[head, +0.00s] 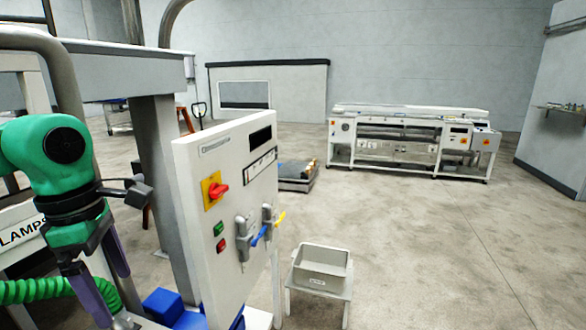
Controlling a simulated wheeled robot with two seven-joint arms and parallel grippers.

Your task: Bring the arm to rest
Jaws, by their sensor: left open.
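My left arm, green with black joints, comes in at the left edge of the head view. Its gripper (106,283) hangs downward at the lower left, with two dark purple fingers spread apart. I see nothing held between them. The gripper is left of the white control panel (225,290), with a visible gap between them. The fingertips are low in the picture and partly hard to make out. My right gripper is not in view.
The panel carries a red rotary switch (217,190), green and red buttons and two levers (262,232). A grey post (160,170) stands behind my arm. A grey bin (320,270) sits on a small stand. Open floor (430,250) lies right, before a long white machine (400,135).

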